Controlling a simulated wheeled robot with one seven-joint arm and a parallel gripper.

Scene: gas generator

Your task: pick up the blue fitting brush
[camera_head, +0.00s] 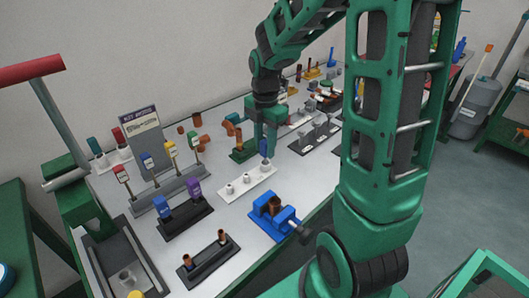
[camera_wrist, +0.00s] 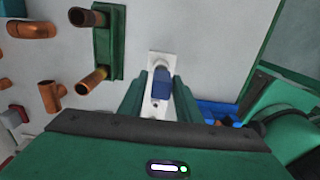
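The blue fitting brush (camera_head: 264,147) stands upright at the far end of a white holder strip (camera_head: 236,189) on the table. In the wrist view the blue brush (camera_wrist: 162,83) shows between my two fingers, with the white holder (camera_wrist: 155,58) under it. My gripper (camera_head: 265,145) points down over the brush. In the wrist view my gripper (camera_wrist: 160,95) is open, with a finger on each side of the brush and a narrow gap visible at each side. The brush's lower end is hidden.
A green stand with copper pipes (camera_head: 243,151) is close beside the gripper. A blue vise (camera_head: 273,216) stands nearer the table's front edge. A black holder with blue and purple pieces (camera_head: 184,217) and a labelled rack (camera_head: 168,192) are to the left.

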